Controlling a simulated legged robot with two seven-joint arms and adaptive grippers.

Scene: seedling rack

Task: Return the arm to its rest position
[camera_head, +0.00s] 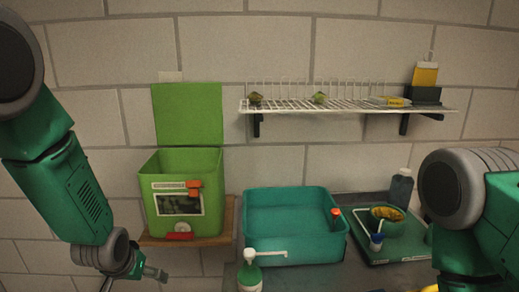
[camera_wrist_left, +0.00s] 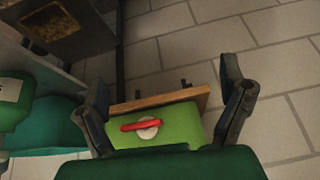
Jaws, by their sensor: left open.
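My left arm comes in from the left in the head view, and its gripper (camera_head: 150,272) hangs low, below and left of the green bin (camera_head: 178,210). In the left wrist view the left gripper (camera_wrist_left: 165,98) has its two fingers spread wide apart with nothing between them. Beyond the fingers is the green bin's side with a red handle (camera_wrist_left: 141,125) on a pale disc. My right arm shows at the right edge of the head view; its fingers are hidden or out of frame.
The bin stands open on a wooden shelf (camera_head: 232,222). A teal basin (camera_head: 290,252), a pump bottle (camera_head: 249,275) and a green tray (camera_head: 365,250) stand on the counter. A white wire rack (camera_head: 345,107) is on the wall. Free space lies around the left gripper.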

